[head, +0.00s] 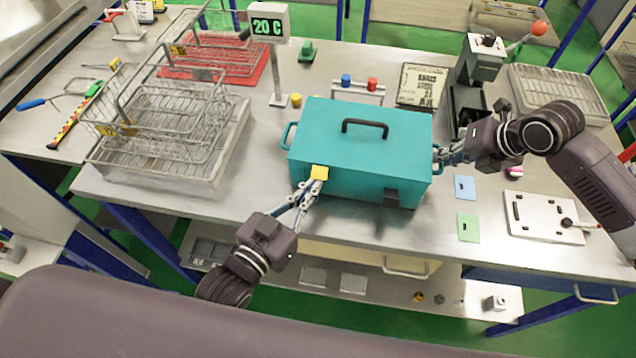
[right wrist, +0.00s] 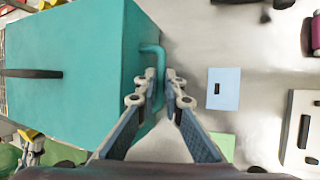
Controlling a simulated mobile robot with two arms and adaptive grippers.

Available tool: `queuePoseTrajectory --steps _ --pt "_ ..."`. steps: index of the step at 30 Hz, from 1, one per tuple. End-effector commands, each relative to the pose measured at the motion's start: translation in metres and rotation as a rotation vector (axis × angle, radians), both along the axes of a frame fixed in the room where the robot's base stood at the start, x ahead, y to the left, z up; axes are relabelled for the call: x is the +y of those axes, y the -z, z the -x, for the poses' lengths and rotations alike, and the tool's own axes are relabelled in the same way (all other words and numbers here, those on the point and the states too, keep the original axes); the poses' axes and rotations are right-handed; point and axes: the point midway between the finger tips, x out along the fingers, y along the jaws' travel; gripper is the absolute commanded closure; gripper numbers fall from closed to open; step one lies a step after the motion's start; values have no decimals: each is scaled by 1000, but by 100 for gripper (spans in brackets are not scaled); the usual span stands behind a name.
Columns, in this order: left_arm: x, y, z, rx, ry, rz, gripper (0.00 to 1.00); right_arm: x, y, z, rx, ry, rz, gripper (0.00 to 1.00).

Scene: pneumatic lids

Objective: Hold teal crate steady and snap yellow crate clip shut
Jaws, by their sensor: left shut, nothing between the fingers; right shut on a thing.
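The teal crate (head: 365,150) sits on the metal table with its lid down and a black handle on top. It also shows in the right wrist view (right wrist: 85,95). The yellow clip (head: 319,173) is on the left part of the crate's front face; a black clip (head: 391,197) is on the right part. My left gripper (head: 312,185) is shut and empty, its fingertips at the yellow clip. Whether the clip is fully latched I cannot tell. My right gripper (right wrist: 163,80) is shut on the crate's right side handle (right wrist: 158,110), also teal.
Wire baskets (head: 160,120) stand left of the crate. A temperature display (head: 268,24) on a post stands behind it. Blue (head: 465,187) and green (head: 468,228) cards and a white panel (head: 544,217) lie to the right. The table is bare in front of the crate.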

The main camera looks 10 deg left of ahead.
Motion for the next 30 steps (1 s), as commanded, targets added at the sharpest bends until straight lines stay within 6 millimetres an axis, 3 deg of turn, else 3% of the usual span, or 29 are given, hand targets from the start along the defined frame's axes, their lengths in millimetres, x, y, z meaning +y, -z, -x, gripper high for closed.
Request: queuePoseTrajectory --steps 30 --pt "0 -4 -8 0 0 0 100 0 -1 -1 -2 2 0 100"
